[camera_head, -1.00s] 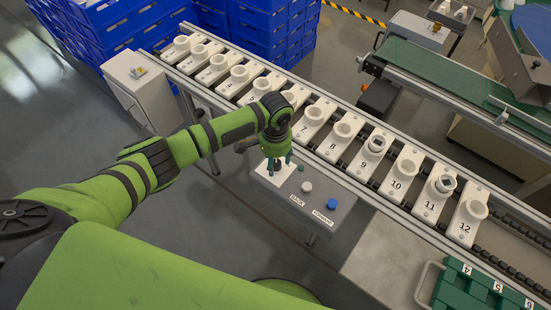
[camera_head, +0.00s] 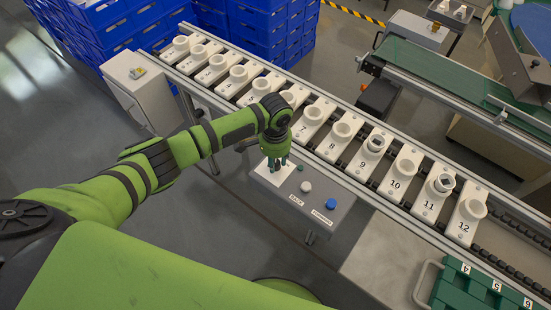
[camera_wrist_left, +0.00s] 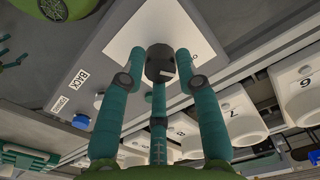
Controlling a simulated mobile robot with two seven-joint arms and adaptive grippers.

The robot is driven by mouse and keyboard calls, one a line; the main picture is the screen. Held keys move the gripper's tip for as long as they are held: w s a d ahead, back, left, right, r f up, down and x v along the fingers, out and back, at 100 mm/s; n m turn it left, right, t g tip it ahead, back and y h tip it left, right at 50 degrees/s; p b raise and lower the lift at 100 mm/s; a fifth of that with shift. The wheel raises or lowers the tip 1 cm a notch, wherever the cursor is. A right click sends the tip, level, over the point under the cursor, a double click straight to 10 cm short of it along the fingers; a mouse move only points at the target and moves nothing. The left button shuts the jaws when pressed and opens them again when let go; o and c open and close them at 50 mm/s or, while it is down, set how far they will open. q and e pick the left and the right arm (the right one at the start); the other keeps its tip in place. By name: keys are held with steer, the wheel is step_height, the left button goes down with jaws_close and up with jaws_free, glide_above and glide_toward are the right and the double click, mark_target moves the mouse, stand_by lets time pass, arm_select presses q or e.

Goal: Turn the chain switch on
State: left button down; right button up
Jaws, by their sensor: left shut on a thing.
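The chain switch is a dark round knob (camera_wrist_left: 159,63) with a pale mark, on a white plate (camera_wrist_left: 140,25) of the grey control box. My left gripper (camera_head: 276,165) is over that plate in the head view, and its green fingers hide the knob there. In the left wrist view the fingers of my left gripper (camera_wrist_left: 160,76) are closed around the knob, which sits between their tips. The lettering on the plate is mostly hidden. My right gripper is not in view.
The control box (camera_head: 330,215) also carries a green button (camera_head: 299,168), a white button (camera_head: 306,187) and a blue button (camera_head: 331,204). The conveyor rail (camera_head: 350,186) runs close behind it with several numbered lamp holders. Blue crates (camera_head: 110,30) stand at the back left.

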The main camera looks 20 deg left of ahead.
arm_select(q)
steer(key=m, duration=0.3)
steer(key=shift+s+a+f+p, duration=0.1)
steer(key=shift+s+a+p, duration=0.1)
steer(key=shift+p, duration=0.2)
steer(key=m, duration=0.3)
steer(key=shift+m, duration=0.3)
steer(key=m, duration=0.3)
steer(key=shift+a+f+p, duration=0.1)
steer(key=shift+p, duration=0.2)
steer(key=shift+m, duration=1.7)
steer(key=c, duration=0.9)
jaws_free()
steer(key=shift+w, duration=0.15)
